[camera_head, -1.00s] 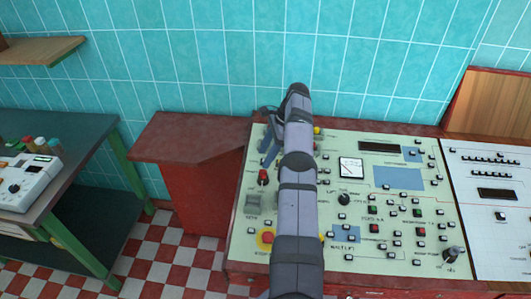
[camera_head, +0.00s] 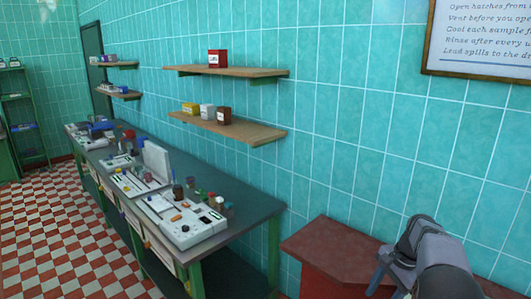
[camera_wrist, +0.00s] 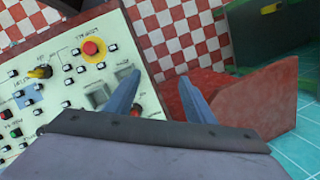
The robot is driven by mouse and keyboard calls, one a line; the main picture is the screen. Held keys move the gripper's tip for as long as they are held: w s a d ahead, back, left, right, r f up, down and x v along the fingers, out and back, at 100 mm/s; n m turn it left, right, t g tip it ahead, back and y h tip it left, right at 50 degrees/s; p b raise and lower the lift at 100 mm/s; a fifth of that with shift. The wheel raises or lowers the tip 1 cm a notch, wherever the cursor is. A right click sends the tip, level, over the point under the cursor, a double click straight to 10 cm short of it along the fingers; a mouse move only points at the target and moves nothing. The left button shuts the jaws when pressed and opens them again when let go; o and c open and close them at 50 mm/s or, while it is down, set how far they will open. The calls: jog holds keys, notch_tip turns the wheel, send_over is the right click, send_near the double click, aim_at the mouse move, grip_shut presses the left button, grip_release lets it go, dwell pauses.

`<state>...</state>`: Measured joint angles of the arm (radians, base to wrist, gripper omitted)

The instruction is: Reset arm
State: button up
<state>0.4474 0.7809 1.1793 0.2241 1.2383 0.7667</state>
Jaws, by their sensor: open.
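My gripper (camera_wrist: 160,95) is open and empty in the wrist view, its two blue-grey fingers spread apart. It hangs over the edge of a cream control panel (camera_wrist: 65,50), with a red side block (camera_wrist: 255,105) to the right. A red button on a yellow ring (camera_wrist: 91,48) sits on the panel beyond the left finger. In the head view, my arm (camera_head: 435,260) shows at the lower right, in front of the red block (camera_head: 335,250); a gripper finger (camera_head: 379,278) shows at its left side.
A long grey-topped bench (camera_head: 245,212) with several white instruments (camera_head: 185,220) runs along the tiled wall at the left. Wooden shelves (camera_head: 225,127) holding small boxes hang above it. A framed notice (camera_head: 480,40) hangs at upper right. The checkered floor (camera_head: 60,225) is clear at left.

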jog(key=s+a+n+h, duration=0.1)
jog(key=s+a+n, duration=0.6)
jog(key=s+a, duration=0.35)
jog(key=s+a+f+n, duration=0.1)
jog(key=s+a+n, duration=0.15)
jog(key=s, duration=0.25)
jog(key=s+a+f+n+h+b, duration=0.1)
jog(key=s+a+n, duration=0.15)
jog(key=s, duration=0.35)
jog(key=s+a+f+n, duration=0.1)
jog(key=s+a+n, duration=0.15)
jog(key=s, duration=0.25)
notch_tip(320, 180, down, 19)
jog(key=b, duration=1.9)
jog(key=shift+s+d+r, duration=0.15)
jog(key=shift+d+r, duration=0.05)
